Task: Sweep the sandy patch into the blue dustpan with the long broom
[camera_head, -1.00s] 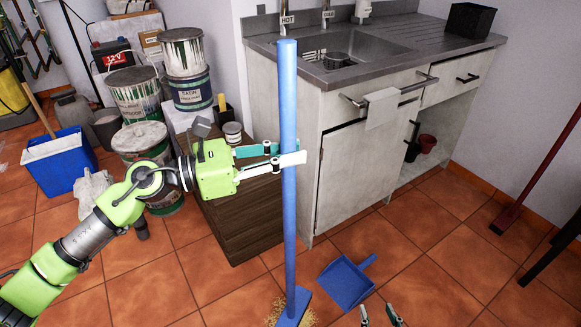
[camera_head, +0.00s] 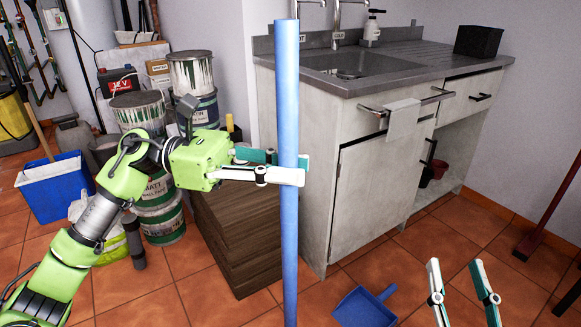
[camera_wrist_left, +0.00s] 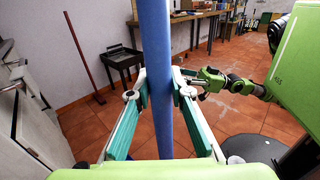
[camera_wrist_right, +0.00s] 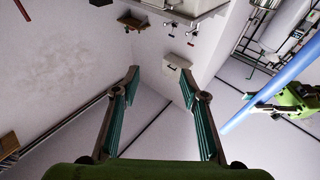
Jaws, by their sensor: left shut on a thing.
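The long broom's blue handle (camera_head: 289,120) stands upright in the head view, and its lower end with the head is out of frame. My left gripper (camera_head: 285,170) is shut on this handle; the left wrist view shows the handle (camera_wrist_left: 160,60) between its fingers (camera_wrist_left: 160,92). The blue dustpan (camera_head: 363,309) lies on the tiled floor at the bottom, partly cut off. My right gripper (camera_head: 462,280) is open and empty, to the right of the dustpan in the picture. The right wrist view shows its spread fingers (camera_wrist_right: 165,88). The sandy patch is not in view.
A sink cabinet (camera_head: 350,200) stands behind the broom. Brown drawers (camera_head: 235,235) and stacked paint tins (camera_head: 160,205) stand left of it. A blue bucket (camera_head: 55,190) is at far left. A red-handled tool (camera_head: 550,215) leans at right.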

